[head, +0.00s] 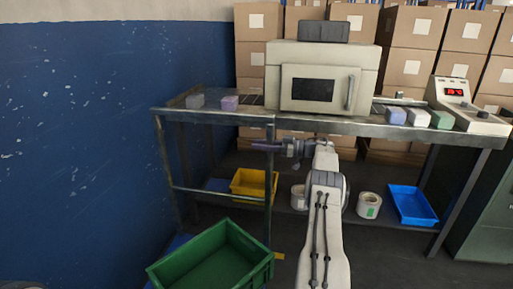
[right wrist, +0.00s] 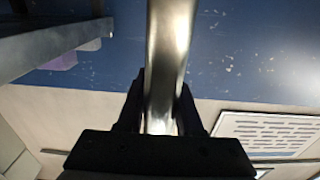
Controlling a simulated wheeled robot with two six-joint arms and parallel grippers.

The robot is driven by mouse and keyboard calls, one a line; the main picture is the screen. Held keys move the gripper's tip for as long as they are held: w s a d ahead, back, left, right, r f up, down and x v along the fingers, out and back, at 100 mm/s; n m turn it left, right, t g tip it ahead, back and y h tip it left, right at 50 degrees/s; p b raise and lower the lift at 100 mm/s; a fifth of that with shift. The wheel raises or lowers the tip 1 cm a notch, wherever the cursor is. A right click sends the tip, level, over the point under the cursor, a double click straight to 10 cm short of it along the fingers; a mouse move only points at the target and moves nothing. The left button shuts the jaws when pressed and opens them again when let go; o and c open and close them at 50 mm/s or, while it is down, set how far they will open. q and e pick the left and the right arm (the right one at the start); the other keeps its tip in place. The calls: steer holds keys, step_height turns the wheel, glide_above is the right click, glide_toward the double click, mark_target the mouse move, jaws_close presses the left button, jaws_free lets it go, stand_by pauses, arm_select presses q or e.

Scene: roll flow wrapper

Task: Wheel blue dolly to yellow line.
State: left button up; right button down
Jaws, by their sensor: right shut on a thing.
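The blue dolly (head: 179,243) shows only as small blue parts behind the green crate (head: 215,258), low in the head view; the crate hides most of it. A metal tube frame with an upright (head: 270,205) and a crossbar stands behind the crate and looks like its handle. My right gripper (head: 268,146) is shut on the upright; in the right wrist view the shiny tube (right wrist: 170,60) runs between the fingers. A small yellow patch (head: 280,257) on the floor right of the crate may be part of the yellow line. My left gripper is not in view.
A metal bench (head: 340,125) with a sealing machine (head: 325,80) stands behind the handle. A blue wall (head: 80,130) closes the left side.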

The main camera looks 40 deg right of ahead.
steer(key=shift+w+r, duration=0.1)
steer(key=c, duration=0.6)
jaws_free()
steer(key=shift+o, duration=0.2)
steer(key=s+d+r+p, duration=0.3)
steer(key=s+d+r, duration=0.2)
steer(key=s+r, duration=0.5)
steer(key=shift+s+r+p, duration=0.3)
steer(key=shift+r+p, duration=0.05)
steer(key=shift+r, duration=0.1)
